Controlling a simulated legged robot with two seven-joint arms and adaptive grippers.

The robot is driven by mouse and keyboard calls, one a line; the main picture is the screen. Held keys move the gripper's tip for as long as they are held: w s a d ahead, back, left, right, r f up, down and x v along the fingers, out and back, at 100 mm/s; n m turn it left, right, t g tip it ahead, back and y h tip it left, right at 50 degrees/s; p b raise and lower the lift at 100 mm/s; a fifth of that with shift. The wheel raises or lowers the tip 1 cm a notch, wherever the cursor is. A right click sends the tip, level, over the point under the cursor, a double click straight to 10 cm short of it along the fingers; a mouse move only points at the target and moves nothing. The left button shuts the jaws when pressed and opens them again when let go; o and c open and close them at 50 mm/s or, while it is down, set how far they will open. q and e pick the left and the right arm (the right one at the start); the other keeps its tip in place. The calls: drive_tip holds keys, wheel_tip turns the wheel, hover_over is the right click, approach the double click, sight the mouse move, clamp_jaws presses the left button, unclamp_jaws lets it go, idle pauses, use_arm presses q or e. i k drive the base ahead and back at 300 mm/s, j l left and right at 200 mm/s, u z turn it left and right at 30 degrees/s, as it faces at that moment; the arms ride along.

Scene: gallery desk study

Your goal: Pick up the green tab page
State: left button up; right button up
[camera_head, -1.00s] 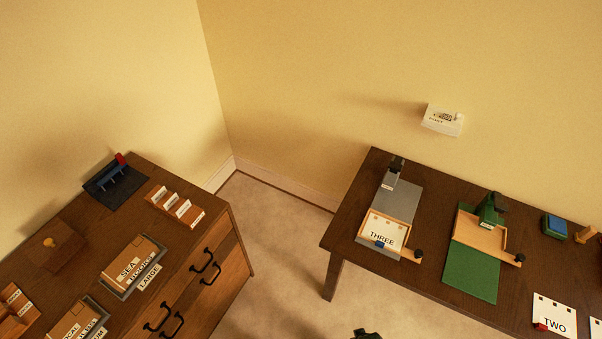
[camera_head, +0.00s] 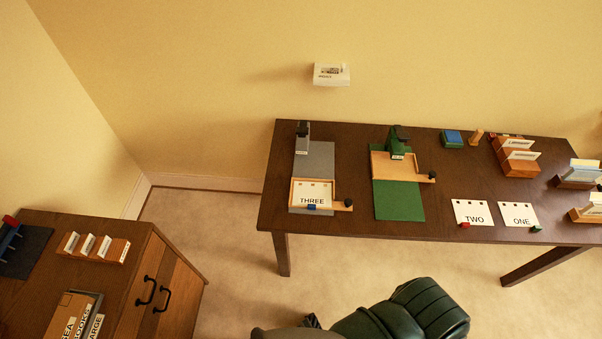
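The green tab page is the white sheet marked ONE (camera_head: 518,214), with a small green tab (camera_head: 537,229) at its lower right corner. It lies flat on the dark wooden table, near the front edge on the right. Beside it on the left lies the page marked TWO (camera_head: 470,212), with a red tab (camera_head: 464,225). The page marked THREE (camera_head: 312,194), with a blue tab (camera_head: 311,207), sits in the wooden tray on the grey board. Neither of my grippers can be made out in the view.
The dark table (camera_head: 445,175) also holds a green board (camera_head: 399,201), a blue-topped box (camera_head: 452,138) and card holders (camera_head: 520,160). A dark green chair (camera_head: 410,310) stands in front. A wooden cabinet (camera_head: 160,275) is at left. Carpet (camera_head: 215,215) shows between cabinet and table.

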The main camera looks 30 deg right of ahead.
sight(520, 216)
drive_tip(key=z, duration=2.85)
drive_tip(key=i+l+u, duration=0.2)
drive_tip(key=i+j, duration=0.1)
